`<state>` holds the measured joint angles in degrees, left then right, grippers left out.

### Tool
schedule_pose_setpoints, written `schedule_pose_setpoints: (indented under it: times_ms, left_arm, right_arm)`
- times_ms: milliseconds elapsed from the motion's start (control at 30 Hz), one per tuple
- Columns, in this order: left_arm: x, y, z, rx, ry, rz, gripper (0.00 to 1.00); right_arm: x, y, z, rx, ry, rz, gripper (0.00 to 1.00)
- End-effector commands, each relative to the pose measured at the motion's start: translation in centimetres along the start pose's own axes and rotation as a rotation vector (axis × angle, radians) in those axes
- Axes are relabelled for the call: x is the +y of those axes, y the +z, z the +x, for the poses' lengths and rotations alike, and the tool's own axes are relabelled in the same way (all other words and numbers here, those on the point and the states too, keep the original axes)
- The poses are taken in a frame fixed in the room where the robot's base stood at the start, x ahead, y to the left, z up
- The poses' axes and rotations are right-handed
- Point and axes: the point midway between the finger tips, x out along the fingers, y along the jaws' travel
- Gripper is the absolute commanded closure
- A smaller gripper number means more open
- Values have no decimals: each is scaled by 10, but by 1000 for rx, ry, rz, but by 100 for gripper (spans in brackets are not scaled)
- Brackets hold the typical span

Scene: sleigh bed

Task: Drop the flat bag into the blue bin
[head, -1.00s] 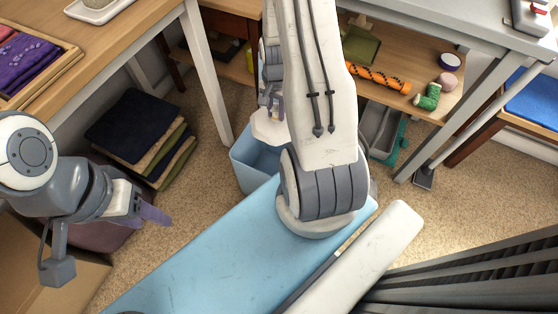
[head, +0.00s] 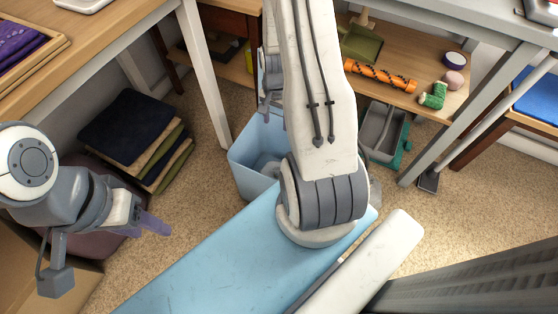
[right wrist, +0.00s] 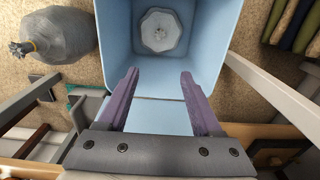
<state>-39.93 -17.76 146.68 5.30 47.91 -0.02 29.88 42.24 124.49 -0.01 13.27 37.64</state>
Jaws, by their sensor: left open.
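The blue bin (head: 247,168) stands on the carpet in the middle of the head view, partly hidden by my right arm. A pale grey, roughly octagonal bag (right wrist: 161,31) lies on the bin's floor; it also shows inside the bin in the head view (head: 268,163). My right gripper (right wrist: 160,78) is over the bin with its two purple fingers apart and nothing between them. In the head view it is mostly hidden by my arm. My left gripper (head: 152,224) is at the left, open and empty, away from the bin.
A full grey bag with a gathered neck (right wrist: 62,36) lies beside the bin in the right wrist view. Folded cloths (head: 140,130) are stacked at left. A wooden shelf (head: 400,90) and a grey caddy (head: 383,132) stand at right. Table legs (head: 208,85) rise close to the bin.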

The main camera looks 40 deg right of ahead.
Motion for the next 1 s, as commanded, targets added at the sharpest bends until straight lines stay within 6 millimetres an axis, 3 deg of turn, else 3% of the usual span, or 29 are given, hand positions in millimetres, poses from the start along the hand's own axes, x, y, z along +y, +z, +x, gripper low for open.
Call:
schedule_pose_setpoints:
  times_ms: [233, 500, 700, 1000]
  left_arm:
    - [0, 0, -7, 0, 0, 0, 50]
    - [2, -2, -31, 0, 0, 0, 50]
    - [3, -2, -41, 0, 0, 0, 50]
    - [3, -2, -43, 0, 0, 0, 50]
  right_arm:
    - [0, 0, -14, 2, -1, 0, 33]
    - [0, 0, -68, 3, -2, 0, 33]
    - [0, 0, -97, 2, -1, 0, 33]
    - [0, 0, -105, 0, 0, 0, 33]
